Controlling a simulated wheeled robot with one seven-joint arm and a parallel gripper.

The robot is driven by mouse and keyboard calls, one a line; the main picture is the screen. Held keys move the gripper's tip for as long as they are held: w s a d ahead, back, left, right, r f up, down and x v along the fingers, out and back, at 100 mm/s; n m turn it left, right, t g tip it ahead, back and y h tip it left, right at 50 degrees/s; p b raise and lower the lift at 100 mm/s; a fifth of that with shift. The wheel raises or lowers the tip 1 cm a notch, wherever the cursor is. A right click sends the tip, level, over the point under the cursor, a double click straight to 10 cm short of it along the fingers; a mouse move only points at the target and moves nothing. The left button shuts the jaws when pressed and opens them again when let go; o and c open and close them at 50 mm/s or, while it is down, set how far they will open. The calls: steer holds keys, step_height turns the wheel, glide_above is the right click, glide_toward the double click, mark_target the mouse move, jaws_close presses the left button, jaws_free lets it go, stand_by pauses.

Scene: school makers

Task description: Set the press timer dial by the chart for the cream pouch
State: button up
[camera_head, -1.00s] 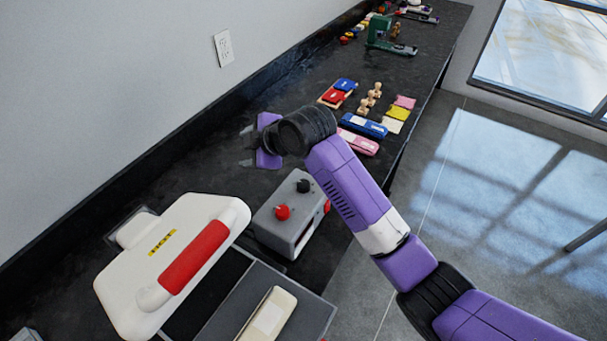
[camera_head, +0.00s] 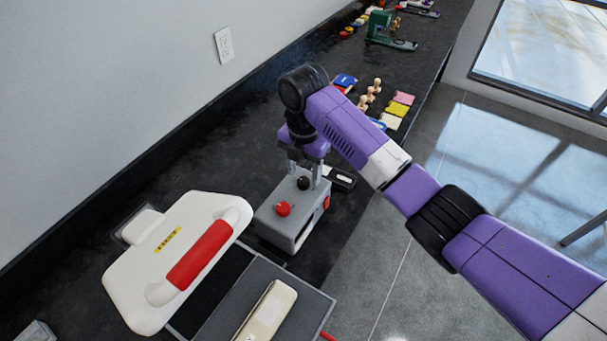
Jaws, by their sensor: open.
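A grey control box (camera_head: 284,226) stands on the dark counter beside the press. It has a red knob (camera_head: 283,208) and a black knob (camera_head: 303,183) on top, and a red part on its right side. My gripper (camera_head: 305,176) points down over the box with its fingers open on either side of the black knob; I cannot tell whether they touch it. The white heat press (camera_head: 140,278) with a red handle (camera_head: 198,255) is raised at the left. A cream pouch (camera_head: 266,313) lies on the grey press bed. No readable chart or dial marks show.
An open dark counter strip lies between wall and box. Farther back are wooden stamps (camera_head: 376,88), yellow (camera_head: 399,109), pink and cream pieces, and a green tool (camera_head: 380,27). A black object (camera_head: 341,180) lies just right of my gripper. The counter's right edge drops to the floor.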

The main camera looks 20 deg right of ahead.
mark_target(303, 183)
steer(key=shift+f, duration=1.15)
jaws_close()
steer(key=shift+r+m+p, duration=0.1)
steer(key=shift+m+p, duration=0.2)
steer(key=m+p, duration=0.1)
steer(key=m, duration=0.1)
steer(key=shift+r+m+p, duration=0.1)
steer(key=shift+m+p, duration=0.2)
steer(key=shift+p, duration=0.1)
steer(key=m+p, duration=0.1)
steer(key=m, duration=0.1)
steer(key=shift+m, duration=0.4)
steer(key=m+p, duration=0.1)
steer(key=m, duration=0.4)
steer(key=shift+m+p, duration=0.3)
steer(key=shift+p, duration=0.05)
